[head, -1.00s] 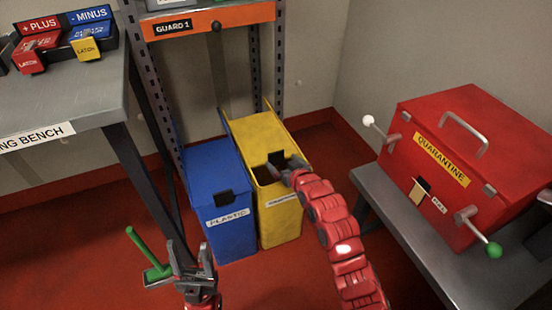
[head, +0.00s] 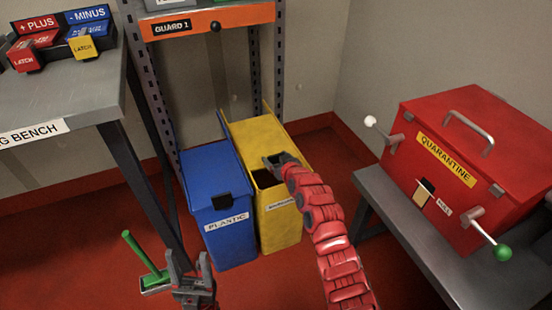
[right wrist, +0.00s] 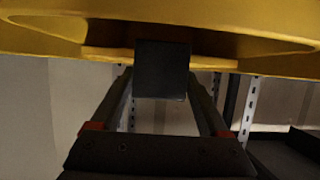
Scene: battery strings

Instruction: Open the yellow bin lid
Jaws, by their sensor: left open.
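The yellow bin (head: 281,222) stands on the floor beside the blue bin. Its lid (head: 258,135) is tilted up at the front, with a dark gap between it and the bin's front rim. My right gripper (head: 272,162) is at the lid's front edge. In the right wrist view, the fingers of my right gripper (right wrist: 163,85) flank the lid's black tab (right wrist: 163,70) closely on both sides and appear shut on it. The yellow lid (right wrist: 235,18) spans the top there. My left gripper (head: 188,262) is open and empty, low in front of the blue bin.
The blue bin (head: 228,245), labelled PLASTIC, is closed. A green-handled tool (head: 142,254) shows left of my left gripper. A bench (head: 60,105) is at left. A red quarantine box (head: 465,165) sits on a grey table (head: 400,235) at right. An orange-fronted shelf (head: 240,17) is above the bins.

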